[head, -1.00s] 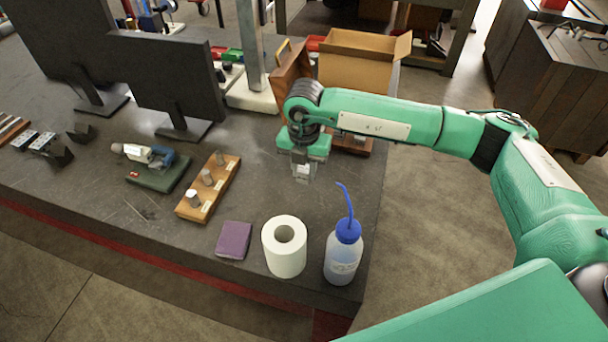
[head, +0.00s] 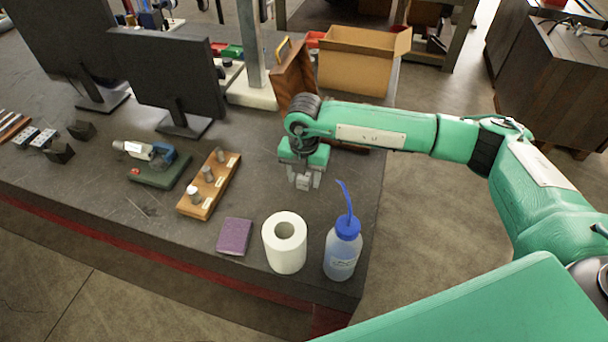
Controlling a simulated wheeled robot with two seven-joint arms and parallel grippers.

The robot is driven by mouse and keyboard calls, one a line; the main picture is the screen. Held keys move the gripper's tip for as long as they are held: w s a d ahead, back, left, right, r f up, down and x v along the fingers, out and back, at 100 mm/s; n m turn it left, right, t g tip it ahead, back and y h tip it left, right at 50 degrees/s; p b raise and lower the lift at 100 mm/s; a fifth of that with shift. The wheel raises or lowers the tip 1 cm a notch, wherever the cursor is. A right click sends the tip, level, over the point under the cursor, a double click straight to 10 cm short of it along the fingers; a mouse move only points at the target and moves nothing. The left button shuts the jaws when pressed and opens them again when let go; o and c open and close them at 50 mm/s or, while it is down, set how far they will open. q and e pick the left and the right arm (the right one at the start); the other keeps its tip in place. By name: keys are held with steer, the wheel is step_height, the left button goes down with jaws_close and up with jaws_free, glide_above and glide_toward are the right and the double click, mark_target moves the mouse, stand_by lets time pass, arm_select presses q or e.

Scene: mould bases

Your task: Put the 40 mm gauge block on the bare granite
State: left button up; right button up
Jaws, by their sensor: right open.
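My right gripper (head: 304,180) points down over the dark tabletop, near the right part of the table. Its fingers are apart. A small grey block (head: 303,183) shows between the fingertips. It looks like a gauge block, but its size marking cannot be read, and I cannot tell whether it touches the surface. An open wooden case with a raised brown lid (head: 291,76) stands behind my right wrist. Its base is mostly hidden by my arm, so its contents cannot be seen. The dark grey tabletop (head: 255,195) around the gripper is bare. My left gripper is not in view.
A wooden rack (head: 222,186) with metal cylinders stands left of the gripper. A purple pad (head: 234,237), white paper roll (head: 285,243) and blue-capped bottle (head: 342,252) line the front edge. A cardboard box (head: 354,68) and monitors (head: 168,80) stand behind.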

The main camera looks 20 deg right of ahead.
steer(key=shift+r, duration=0.45)
step_height(320, 180, up, 12)
steer(key=b, duration=0.3)
steer(key=shift+f, duration=0.25)
